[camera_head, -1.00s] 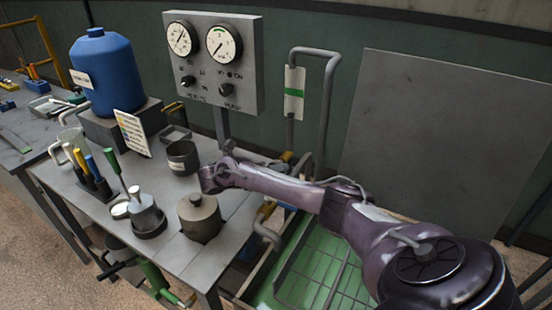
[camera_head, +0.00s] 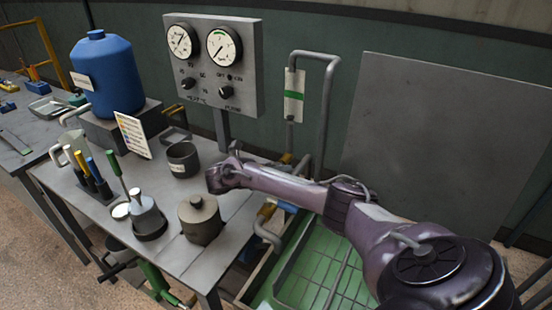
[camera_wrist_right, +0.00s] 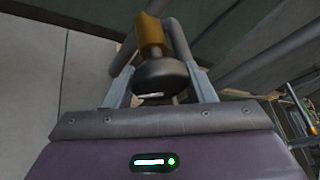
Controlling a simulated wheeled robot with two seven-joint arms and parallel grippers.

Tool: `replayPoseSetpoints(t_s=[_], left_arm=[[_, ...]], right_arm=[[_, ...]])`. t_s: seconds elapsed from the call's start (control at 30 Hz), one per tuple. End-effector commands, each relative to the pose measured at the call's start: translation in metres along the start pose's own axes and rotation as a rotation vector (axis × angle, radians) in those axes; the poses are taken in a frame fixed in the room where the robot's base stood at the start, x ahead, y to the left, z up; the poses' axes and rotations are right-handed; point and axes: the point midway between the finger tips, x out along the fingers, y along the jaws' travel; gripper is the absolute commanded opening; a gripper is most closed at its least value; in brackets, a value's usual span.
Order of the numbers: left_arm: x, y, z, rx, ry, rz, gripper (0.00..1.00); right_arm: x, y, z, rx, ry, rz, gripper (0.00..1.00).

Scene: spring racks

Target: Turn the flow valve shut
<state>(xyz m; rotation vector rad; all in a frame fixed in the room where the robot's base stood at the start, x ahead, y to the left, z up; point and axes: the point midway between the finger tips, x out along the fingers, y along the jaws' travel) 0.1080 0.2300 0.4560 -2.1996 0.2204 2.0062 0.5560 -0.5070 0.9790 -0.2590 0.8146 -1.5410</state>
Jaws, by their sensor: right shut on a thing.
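In the right wrist view a dark round knob (camera_wrist_right: 160,74) sits on an orange valve body (camera_wrist_right: 151,35) with grey pipework beside it. My right gripper (camera_wrist_right: 162,90) has a finger on each side of the knob and is shut on it. In the head view my right arm reaches in from the lower right. Its far end is over the bench's right side, and the fingertips and knob cannot be made out there. A yellow fitting (camera_head: 267,209) shows at the bench's right edge; I cannot tell if it is the same valve. My left gripper is not in view.
The gauge panel (camera_head: 213,75) stands behind the bench (camera_head: 180,248). A blue bottle (camera_head: 105,75), a dark cup (camera_head: 183,160), a lidded pot (camera_head: 200,220) and a tool holder (camera_head: 97,186) stand on it. A green grid tray (camera_head: 305,270) lies below my arm.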

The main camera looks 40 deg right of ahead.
Motion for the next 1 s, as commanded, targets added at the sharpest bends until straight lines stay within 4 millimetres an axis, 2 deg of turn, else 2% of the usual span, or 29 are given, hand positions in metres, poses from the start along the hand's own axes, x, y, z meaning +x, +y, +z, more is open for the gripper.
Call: replayPoseSetpoints(t_s=[0.27,0.6,1.0], left_arm=[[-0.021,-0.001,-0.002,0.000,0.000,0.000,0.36],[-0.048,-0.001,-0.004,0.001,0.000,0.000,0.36],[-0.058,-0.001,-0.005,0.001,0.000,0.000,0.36]], right_arm=[[-0.001,-0.004,0.003,0.099,0.018,0.056,0.27],[0.000,-0.002,0.001,0.316,0.058,0.182,0.27],[0.000,0.001,-0.004,0.483,0.089,0.282,0.27]])
